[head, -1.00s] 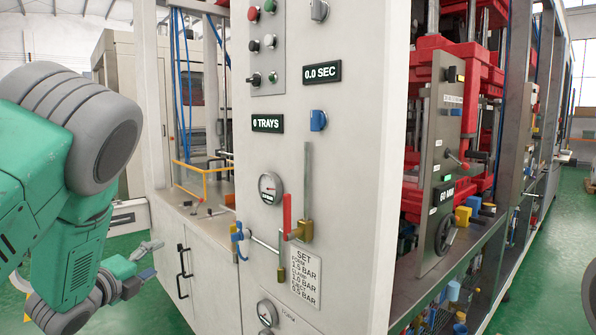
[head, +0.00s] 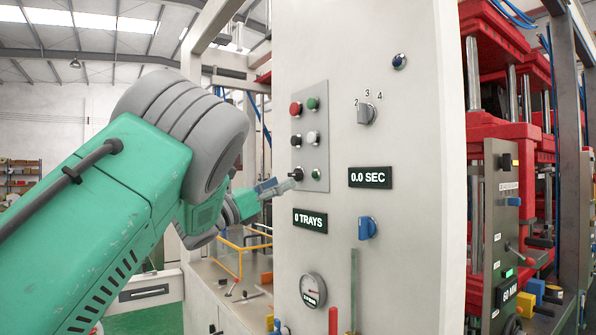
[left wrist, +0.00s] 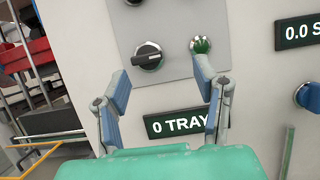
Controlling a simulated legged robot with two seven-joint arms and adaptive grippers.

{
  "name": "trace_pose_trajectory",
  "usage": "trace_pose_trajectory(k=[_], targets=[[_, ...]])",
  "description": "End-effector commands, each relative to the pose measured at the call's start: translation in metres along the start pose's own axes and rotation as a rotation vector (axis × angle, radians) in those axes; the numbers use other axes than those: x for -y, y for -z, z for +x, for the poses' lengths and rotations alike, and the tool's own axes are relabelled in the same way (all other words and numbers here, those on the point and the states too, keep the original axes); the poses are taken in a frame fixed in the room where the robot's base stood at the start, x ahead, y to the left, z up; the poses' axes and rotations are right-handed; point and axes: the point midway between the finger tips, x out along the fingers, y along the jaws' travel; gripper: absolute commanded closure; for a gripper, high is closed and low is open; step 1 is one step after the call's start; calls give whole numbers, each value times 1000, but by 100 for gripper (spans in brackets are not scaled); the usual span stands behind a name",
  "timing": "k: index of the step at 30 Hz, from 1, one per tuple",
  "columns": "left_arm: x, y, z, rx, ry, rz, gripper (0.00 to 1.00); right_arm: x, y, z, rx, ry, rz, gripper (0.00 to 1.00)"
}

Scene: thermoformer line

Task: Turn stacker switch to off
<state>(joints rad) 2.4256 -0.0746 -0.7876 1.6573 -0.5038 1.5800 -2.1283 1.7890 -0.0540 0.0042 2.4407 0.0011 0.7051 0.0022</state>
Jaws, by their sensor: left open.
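A black rotary switch (head: 296,174) sits at the lower left of a grey button panel (head: 324,125); no label naming it the stacker switch is readable. In the left wrist view the switch (left wrist: 148,56) has a white mark on its knob, which lies roughly sideways. A green lamp (left wrist: 201,45) is to its right. My left gripper (head: 280,186) is just left of and below the switch in the head view. In the left wrist view my left gripper (left wrist: 161,78) is open and empty, its fingers below the switch and lamp. My right gripper is out of view.
Red, green, black and white buttons sit above the switch. A "0 TRAYS" display (head: 310,220) is just below the panel. A "0.0 SEC" display (head: 370,177), a blue knob (head: 367,228) and a grey selector (head: 367,114) are to the right. A gauge (head: 313,290) is lower down.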

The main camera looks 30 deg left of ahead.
Motion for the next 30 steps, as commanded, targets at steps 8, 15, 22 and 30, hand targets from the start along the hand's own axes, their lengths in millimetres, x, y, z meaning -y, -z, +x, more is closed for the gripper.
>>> trace_pose_trajectory(k=[8, 15, 22, 30], targets=[[-8, 0, 41, 2, -6, -5, 45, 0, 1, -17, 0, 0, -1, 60], [-1, 0, 56, 0, -6, -1, 45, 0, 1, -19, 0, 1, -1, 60], [2, 0, 58, -2, -3, 1, 52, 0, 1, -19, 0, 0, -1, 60], [-1, 1, 54, 0, -1, -4, 94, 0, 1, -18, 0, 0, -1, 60]])
